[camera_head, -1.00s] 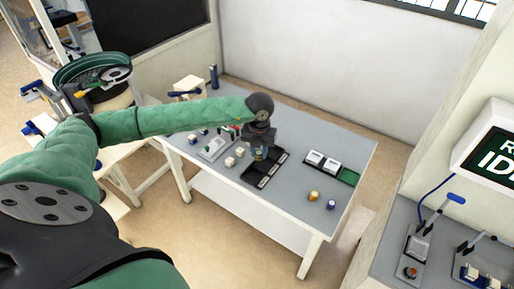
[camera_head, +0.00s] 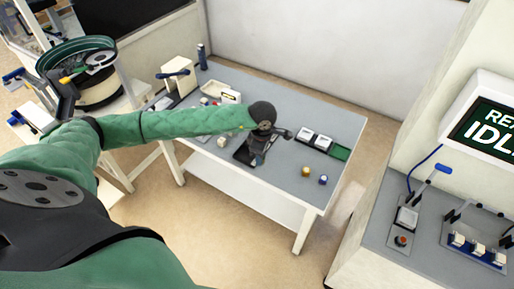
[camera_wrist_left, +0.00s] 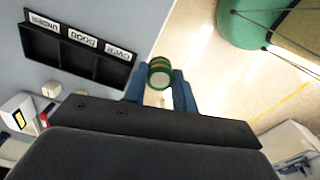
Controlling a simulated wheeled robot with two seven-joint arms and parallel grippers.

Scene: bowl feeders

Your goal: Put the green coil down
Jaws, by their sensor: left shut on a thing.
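My left gripper (camera_wrist_left: 160,88) is shut on the green coil (camera_wrist_left: 160,72), a small green cylinder with a pale end face and a gold band, held between the blue fingertips. In the wrist view the coil shows against the floor just past the table edge, apart from the black tray (camera_wrist_left: 90,66). The tray has compartments labelled UNDER, GOOD and OVER. In the head view my left gripper (camera_head: 256,158) is above the table beside the tray (camera_head: 241,156), hiding part of it; the coil cannot be made out there. My right gripper is not in view.
A gold coil (camera_head: 306,171) and a blue coil (camera_head: 323,180) stand on the grey table (camera_head: 285,205) at right. White-topped blocks (camera_head: 314,138) and a green pad (camera_head: 341,153) lie behind them. The table's front right area is largely clear.

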